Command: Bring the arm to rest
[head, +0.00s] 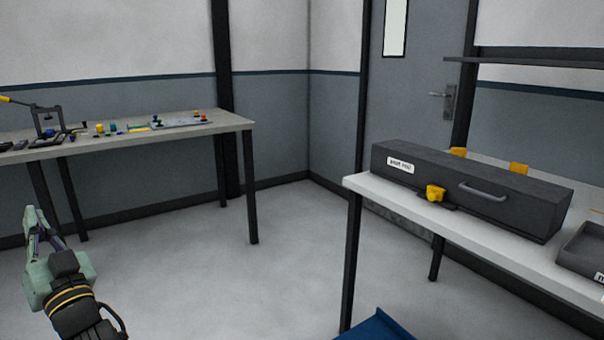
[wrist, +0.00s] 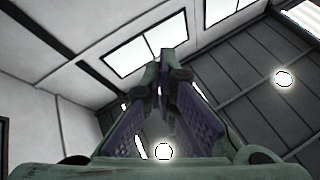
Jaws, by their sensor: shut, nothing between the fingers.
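My gripper (head: 33,222) is at the lower left of the head view, pointing up in the free space in front of the left table. It is shut and empty. In the wrist view the fingertips of my gripper (wrist: 165,80) meet in the middle, with nothing between them. The gripper touches nothing that I can see.
A table (head: 190,140) with small coloured parts stands at the left. A table (head: 470,237) at the right bears a long dark case (head: 465,185) and a dark tray (head: 585,250). A blue object (head: 378,326) shows at the bottom edge. Bare floor (head: 270,275) lies between.

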